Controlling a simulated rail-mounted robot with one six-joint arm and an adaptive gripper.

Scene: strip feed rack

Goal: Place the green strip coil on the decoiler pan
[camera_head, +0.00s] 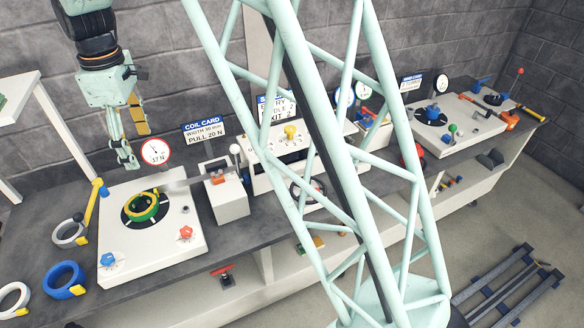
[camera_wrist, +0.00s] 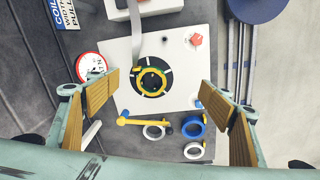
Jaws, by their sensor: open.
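The green strip coil (camera_head: 129,215), with yellow on it, sits around the hub on the black decoiler pan (camera_head: 153,193), on a white machine plate at left. In the wrist view the coil (camera_wrist: 140,88) looks mostly yellow and appears to lie flat on the pan (camera_wrist: 170,68). My gripper (camera_head: 130,142) is above and behind the plate, apart from the coil. In the wrist view my gripper (camera_wrist: 158,118) has its wood-coloured finger pads wide apart with nothing between them.
A blue coil (camera_head: 64,280) and pale coils (camera_head: 68,234) lie left of the plate, near a yellow arm (camera_head: 92,203). A round gauge (camera_head: 155,151) stands behind it. A white box with a lever (camera_head: 229,199) is to the right. My lattice column blocks the middle.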

